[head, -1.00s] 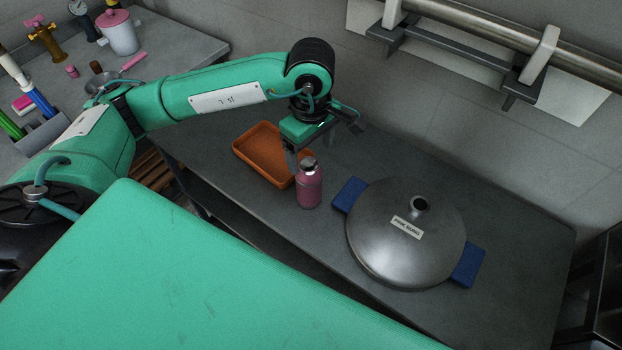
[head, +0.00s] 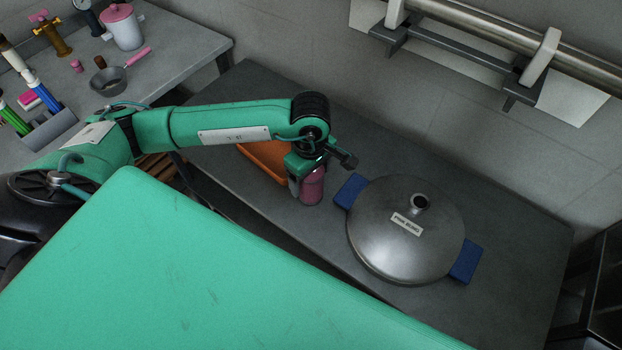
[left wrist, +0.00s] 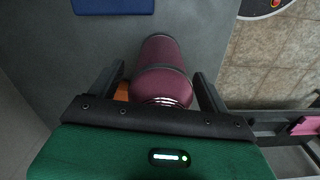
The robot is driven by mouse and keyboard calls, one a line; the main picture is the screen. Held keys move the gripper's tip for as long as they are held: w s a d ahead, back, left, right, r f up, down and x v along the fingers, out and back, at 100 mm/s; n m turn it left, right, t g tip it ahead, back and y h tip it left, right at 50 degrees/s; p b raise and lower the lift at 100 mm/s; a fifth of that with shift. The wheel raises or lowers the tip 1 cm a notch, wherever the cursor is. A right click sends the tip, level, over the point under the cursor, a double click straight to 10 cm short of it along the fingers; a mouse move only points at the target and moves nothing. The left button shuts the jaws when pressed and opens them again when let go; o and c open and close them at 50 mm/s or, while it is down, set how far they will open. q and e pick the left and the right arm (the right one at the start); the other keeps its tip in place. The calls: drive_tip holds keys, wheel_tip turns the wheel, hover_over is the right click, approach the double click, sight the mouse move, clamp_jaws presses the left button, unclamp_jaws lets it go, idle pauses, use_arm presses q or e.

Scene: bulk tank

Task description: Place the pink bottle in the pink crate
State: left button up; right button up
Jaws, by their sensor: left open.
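The pink bottle (head: 312,187) stands on the dark table beside an orange tray. My left gripper (head: 306,184) is over its upper part and hides its cap in the head view. In the left wrist view the bottle (left wrist: 162,70) lies between the two open fingers of my left gripper (left wrist: 160,85), with a gap on each side. No pink crate can be made out in the head view; in the left wrist view a small pink piece (left wrist: 306,125) shows at the right edge, too little to identify. My right gripper is not in view.
The orange tray (head: 262,158) is behind the bottle, partly hidden by my arm. A large lidded metal pan (head: 395,250) with blue handles stands to the right. A side counter at the upper left holds a small pan (head: 108,82) and a pink-lidded pot (head: 125,32).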

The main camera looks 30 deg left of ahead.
use_arm(q)
drive_tip(key=shift+c, duration=0.2)
drive_tip(key=c, duration=1.1)
drive_tip(key=shift+c, duration=0.2)
drive_tip(key=shift+r, duration=0.15)
